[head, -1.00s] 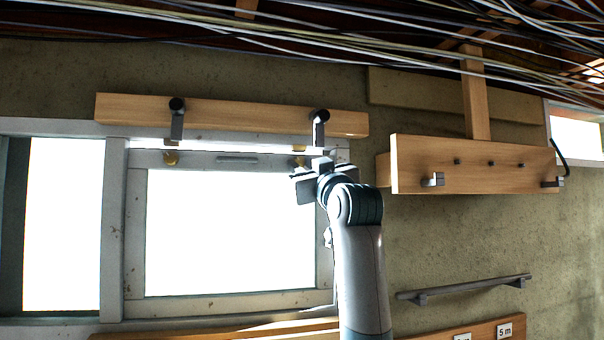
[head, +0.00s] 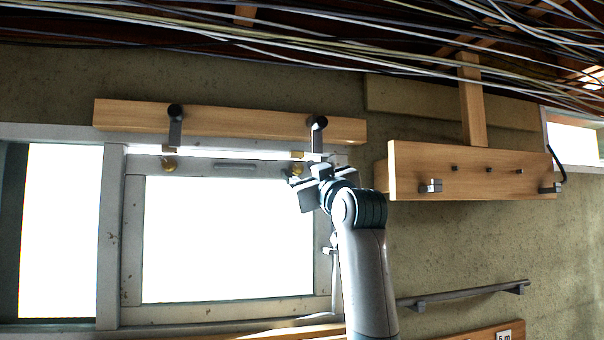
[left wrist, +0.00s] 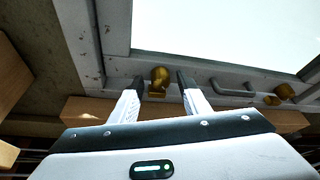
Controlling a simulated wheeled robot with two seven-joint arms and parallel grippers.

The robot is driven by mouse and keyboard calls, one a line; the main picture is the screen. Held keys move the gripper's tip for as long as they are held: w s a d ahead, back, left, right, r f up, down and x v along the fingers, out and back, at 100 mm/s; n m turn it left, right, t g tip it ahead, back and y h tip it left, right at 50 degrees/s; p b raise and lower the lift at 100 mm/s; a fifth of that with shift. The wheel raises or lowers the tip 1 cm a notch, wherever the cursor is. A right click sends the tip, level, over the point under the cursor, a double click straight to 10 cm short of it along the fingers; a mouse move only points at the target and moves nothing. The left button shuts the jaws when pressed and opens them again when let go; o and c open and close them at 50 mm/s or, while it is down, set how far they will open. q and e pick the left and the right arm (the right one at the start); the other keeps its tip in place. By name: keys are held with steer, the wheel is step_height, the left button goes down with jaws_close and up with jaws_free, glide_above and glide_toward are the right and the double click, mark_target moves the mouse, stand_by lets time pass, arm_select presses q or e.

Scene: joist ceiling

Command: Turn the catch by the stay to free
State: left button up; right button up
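Two brass catches sit on the pale top rail of the window in the head view, a left one (head: 169,164) and a right one (head: 296,170). My left gripper (head: 310,183) is at the right catch, by the window's upper right corner. In the left wrist view that catch (left wrist: 159,76) stands between the fingertips of the open left gripper (left wrist: 160,84), with a gap on each side. The other catch (left wrist: 283,92) is off to the right there. I cannot clearly make out the stay. My right gripper is not in view.
A grey handle (head: 235,165) lies on the rail between the catches. Above is a wooden beam (head: 240,120) with two dark brackets, the right one (head: 317,135) close above my gripper. A wooden hook board (head: 470,172) is to the right; cables run overhead.

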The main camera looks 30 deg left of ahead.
arm_select(q)
steer(key=shift+s+d+f+b, duration=0.3)
steer(key=shift+d+f+b, duration=0.05)
steer(key=shift+d+b, duration=0.1)
steer(key=b+v, duration=0.7)
steer(key=v, duration=0.9)
steer(key=shift+b, duration=0.3)
